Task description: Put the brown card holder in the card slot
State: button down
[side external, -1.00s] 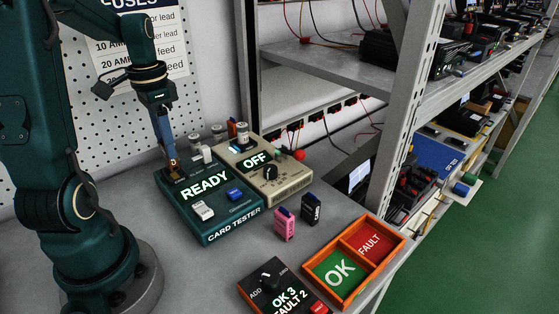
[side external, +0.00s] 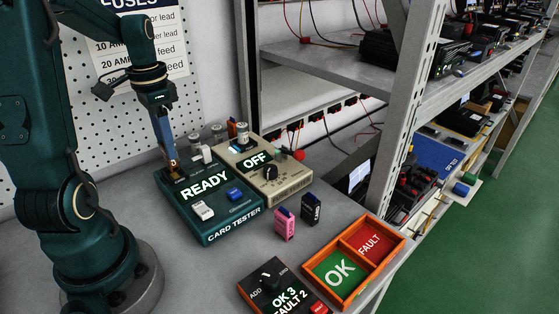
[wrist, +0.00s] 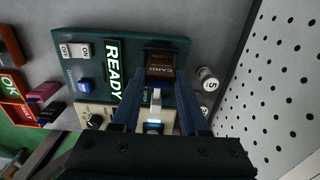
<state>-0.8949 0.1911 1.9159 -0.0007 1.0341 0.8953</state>
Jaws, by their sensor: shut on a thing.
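The teal card tester (side external: 222,222) lies on the bench with a lit READY display; it also shows in the wrist view (wrist: 185,100). My gripper (side external: 172,166) points down at the tester's back left corner. Its jaws are shut on the brown card holder (wrist: 160,72), seen between the fingertips in the wrist view. The holder is at the dark card slot (wrist: 165,49); its lower end is hidden, so I cannot tell how deep it sits. In the side view it is a small brown patch below the fingers.
A beige box (side external: 274,180) reading OFF stands close behind the tester. Pink (side external: 285,225) and black (side external: 311,208) card holders stand on the bench. An orange OK/FAULT tray (side external: 336,292) and a dark counter box (side external: 272,290) are in front. A shelf post (side external: 405,110) rises at right.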

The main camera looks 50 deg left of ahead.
jog(key=shift+f, duration=1.1)
dwell(1.9)
grip_release()
jog(key=shift+r, duration=0.1)
jog(key=shift+r, duration=3.4)
jog(key=s+d+t, duration=0.2)
jog(key=d+t, duration=0.3)
jog(key=d, duration=1.5)
jog(key=shift+s+d+r+t, duration=0.3)
jog(key=shift+r, duration=0.1)
